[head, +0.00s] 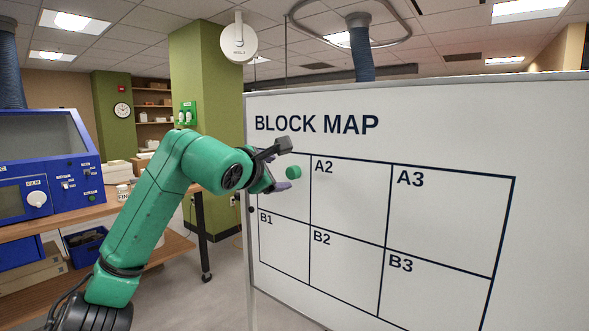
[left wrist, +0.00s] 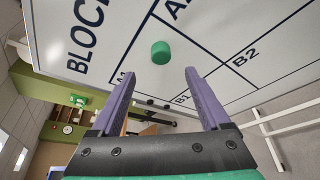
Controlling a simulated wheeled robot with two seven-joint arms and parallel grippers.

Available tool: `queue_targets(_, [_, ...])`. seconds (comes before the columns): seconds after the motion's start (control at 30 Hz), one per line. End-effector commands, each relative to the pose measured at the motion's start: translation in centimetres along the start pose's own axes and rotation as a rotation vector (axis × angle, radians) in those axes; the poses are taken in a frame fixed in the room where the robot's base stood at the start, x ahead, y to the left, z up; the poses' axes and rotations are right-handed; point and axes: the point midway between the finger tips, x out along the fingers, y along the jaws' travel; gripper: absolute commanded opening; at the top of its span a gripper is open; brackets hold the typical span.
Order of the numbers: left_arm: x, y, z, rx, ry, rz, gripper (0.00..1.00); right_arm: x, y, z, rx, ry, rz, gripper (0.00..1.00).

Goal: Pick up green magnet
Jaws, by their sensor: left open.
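The green magnet (head: 293,172) is a small round disc on the whiteboard, in the upper left cell of the block map grid. It also shows in the left wrist view (left wrist: 161,52), beyond the fingertips and roughly between their lines. My left gripper (head: 280,187) is in front of the board's left part, just left of the magnet in the head view. Its two purple fingers (left wrist: 158,82) are spread apart with nothing between them, and the magnet is not between the fingers. The cell's label is hidden behind my gripper in the head view. My right gripper is not in view.
The whiteboard (head: 430,120) titled BLOCK MAP fills the right side and carries a grid of labelled cells. A wooden bench (head: 60,224) with a blue machine (head: 40,160) stands at left. Open floor lies between the bench and the board.

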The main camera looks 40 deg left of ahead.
Motion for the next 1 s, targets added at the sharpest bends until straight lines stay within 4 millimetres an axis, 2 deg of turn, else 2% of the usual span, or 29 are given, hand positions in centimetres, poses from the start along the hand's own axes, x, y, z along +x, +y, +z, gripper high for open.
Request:
queue_targets(0.03, [1.0, 0.2, 0.3, -0.001, 0.001, -0.006, 0.8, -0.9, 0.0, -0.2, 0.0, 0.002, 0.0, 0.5])
queue_targets(0.17, [2.8, 0.1, 0.3, -0.001, -0.001, -0.003, 0.8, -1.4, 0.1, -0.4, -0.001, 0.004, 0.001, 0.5])
queue_targets(0.4, [7.0, 0.0, 0.7, -0.003, -0.001, -0.006, 0.8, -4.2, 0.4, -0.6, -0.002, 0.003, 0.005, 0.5])
queue_targets(0.5, [8.0, -0.2, 0.5, -0.002, -0.001, -0.004, 0.8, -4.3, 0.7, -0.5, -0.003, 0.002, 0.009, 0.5])
queue_targets(0.67, [8.1, -0.4, 0.4, 0.0, -0.001, -0.002, 0.8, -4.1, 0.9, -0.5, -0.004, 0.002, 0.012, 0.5])
queue_targets(0.7, [8.1, -0.3, 0.4, 0.0, -0.002, -0.002, 0.72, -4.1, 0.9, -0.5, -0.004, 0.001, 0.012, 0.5])
queue_targets(0.77, [8.1, -0.3, 0.4, 0.0, -0.002, -0.002, 0.49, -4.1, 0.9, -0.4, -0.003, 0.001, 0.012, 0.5])
queue_targets(0.8, [8.1, -0.3, 0.4, 0.0, -0.002, -0.002, 0.34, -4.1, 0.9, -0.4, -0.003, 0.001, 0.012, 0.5])
queue_targets(0.9, [8.0, -0.3, 0.4, 0.0, -0.002, -0.002, 0.0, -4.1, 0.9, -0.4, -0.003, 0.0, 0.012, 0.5])
queue_targets(1.0, [8.0, -0.3, 0.4, 0.0, -0.003, -0.002, 0.0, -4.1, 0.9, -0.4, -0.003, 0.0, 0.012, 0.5])
